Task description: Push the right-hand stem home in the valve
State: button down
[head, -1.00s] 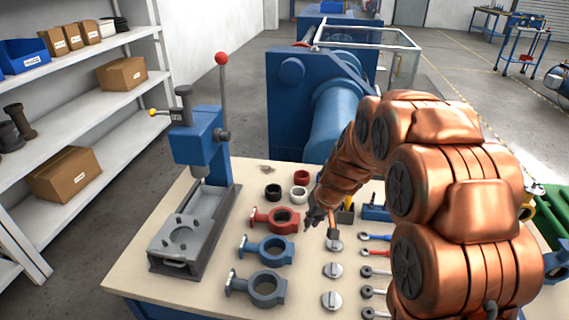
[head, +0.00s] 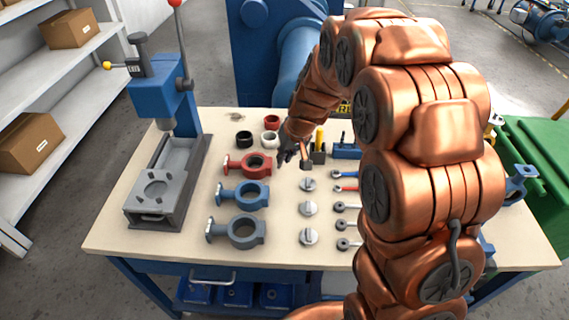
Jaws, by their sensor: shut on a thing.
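My gripper (head: 287,153) is over the back middle of the workbench, to the right of the red valve body. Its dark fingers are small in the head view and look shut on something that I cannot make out. An orange-brown piece (head: 306,154) shows just right of the fingers; I cannot tell if they touch it. Three valve bodies lie in a column: red (head: 249,165), blue (head: 242,195) and grey (head: 238,231). I cannot identify the right-hand stem or see any stem in a valve.
The workbench (head: 180,247) also holds a blue arbor press (head: 158,88), black (head: 243,138), white (head: 269,138) and red (head: 272,122) rings, several round discs (head: 308,208) and several levers (head: 343,224). My arm covers the bench's right part. Shelves (head: 30,87) stand left.

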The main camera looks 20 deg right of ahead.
jog(key=shift+r+p, duration=0.5)
jog(key=shift+r, duration=2.2)
jog(key=shift+f, duration=0.1)
